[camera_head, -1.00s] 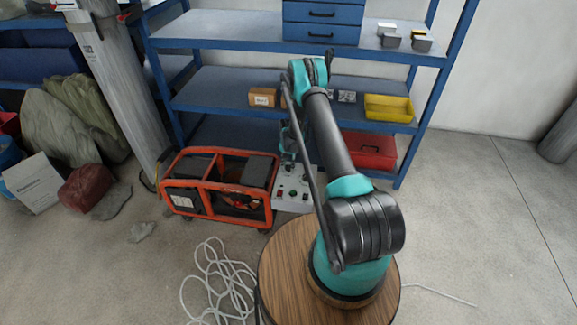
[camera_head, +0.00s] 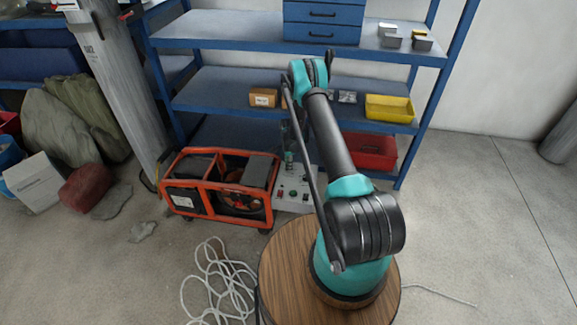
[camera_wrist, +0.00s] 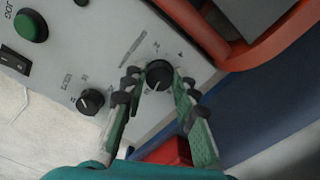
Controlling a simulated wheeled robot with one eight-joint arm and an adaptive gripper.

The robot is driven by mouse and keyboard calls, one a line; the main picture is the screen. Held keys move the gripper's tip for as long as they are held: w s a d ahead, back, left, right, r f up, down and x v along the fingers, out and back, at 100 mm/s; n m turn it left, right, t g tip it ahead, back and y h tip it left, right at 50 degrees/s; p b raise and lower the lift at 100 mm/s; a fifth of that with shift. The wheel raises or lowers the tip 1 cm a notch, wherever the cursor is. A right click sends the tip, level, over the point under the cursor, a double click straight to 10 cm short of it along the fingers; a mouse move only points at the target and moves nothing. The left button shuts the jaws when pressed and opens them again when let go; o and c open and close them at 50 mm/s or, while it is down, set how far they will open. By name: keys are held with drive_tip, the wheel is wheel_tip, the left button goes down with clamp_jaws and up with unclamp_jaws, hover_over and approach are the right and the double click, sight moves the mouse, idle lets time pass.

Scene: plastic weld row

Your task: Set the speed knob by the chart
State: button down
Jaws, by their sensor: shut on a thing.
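In the wrist view a black round knob (camera_wrist: 159,75) with a white pointer line stands on a light grey control panel (camera_wrist: 60,68). Small marks surround it, too blurred to read. My gripper (camera_wrist: 157,77) has one green-padded finger on each side of this knob and is shut on it. A second black knob (camera_wrist: 91,101) with a pointer is to the left on the same panel. In the head view the panel (camera_head: 293,203) sits on the floor at the right of an orange-framed machine, and my arm partly hides it. I cannot make out a chart.
The orange-framed machine (camera_head: 219,188) is close beside the panel; its frame (camera_wrist: 268,62) shows in the wrist view. The panel also has a green button (camera_wrist: 31,26) and a black rocker switch (camera_wrist: 15,60). A blue shelf (camera_head: 240,92) stands behind, holding a red bin (camera_head: 370,151).

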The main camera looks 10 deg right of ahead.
drive_tip(key=shift+m, duration=0.5)
drive_tip(key=c, duration=1.2)
unclamp_jaws()
drive_tip(key=shift+r, duration=0.15)
wheel_tip(320, 180, up, 12)
drive_tip(key=shift+f, duration=0.15)
